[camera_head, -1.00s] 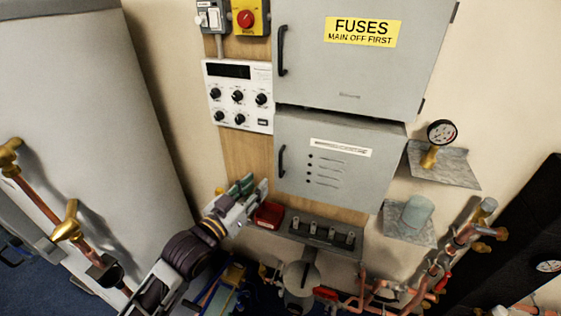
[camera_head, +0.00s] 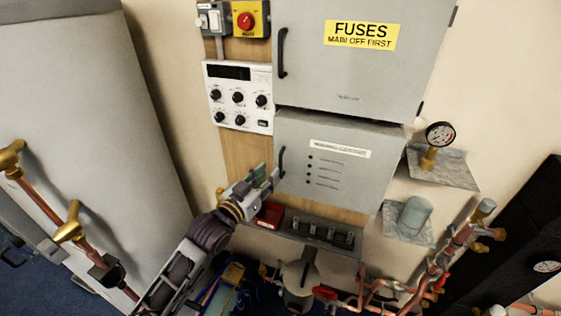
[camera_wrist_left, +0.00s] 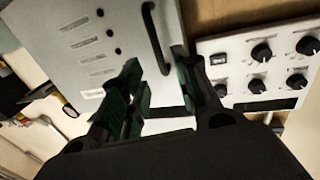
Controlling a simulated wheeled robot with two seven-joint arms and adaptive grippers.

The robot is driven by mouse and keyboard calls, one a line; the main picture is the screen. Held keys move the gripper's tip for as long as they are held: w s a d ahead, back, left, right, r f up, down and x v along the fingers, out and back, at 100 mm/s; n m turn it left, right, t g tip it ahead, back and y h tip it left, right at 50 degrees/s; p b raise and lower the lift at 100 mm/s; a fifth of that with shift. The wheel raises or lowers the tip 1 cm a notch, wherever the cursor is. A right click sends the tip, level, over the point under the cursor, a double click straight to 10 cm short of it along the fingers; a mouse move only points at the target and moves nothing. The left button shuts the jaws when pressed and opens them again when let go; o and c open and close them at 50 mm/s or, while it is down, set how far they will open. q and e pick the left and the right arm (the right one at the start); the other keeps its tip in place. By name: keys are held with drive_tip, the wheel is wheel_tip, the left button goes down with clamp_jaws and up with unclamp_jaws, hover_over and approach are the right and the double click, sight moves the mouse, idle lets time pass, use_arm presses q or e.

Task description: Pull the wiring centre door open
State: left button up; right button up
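The wiring centre door (camera_head: 345,180) is the front of the lower grey box, with a white label, a column of dots and slots. It looks shut. Its black bar handle (camera_head: 282,162) is upright at the door's left edge. The handle also shows in the left wrist view (camera_wrist_left: 155,38). My left gripper (camera_head: 270,178) is at the lower end of the handle. In the left wrist view its two fingers (camera_wrist_left: 157,62) are apart, with the handle's end seen between the tips. I cannot tell whether they touch it. My right gripper is not in view.
The grey FUSES box (camera_head: 360,75) is just above. A white control panel (camera_head: 238,97) with knobs is at left. A red block (camera_head: 269,215) and a switch strip (camera_head: 318,232) lie below the door. A gauge (camera_head: 440,134) and copper pipes are at right.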

sight(280, 175)
use_arm(q)
drive_tip(key=shift+p+x, duration=0.55)
drive_tip(key=shift+x, duration=3.45)
clamp_jaws()
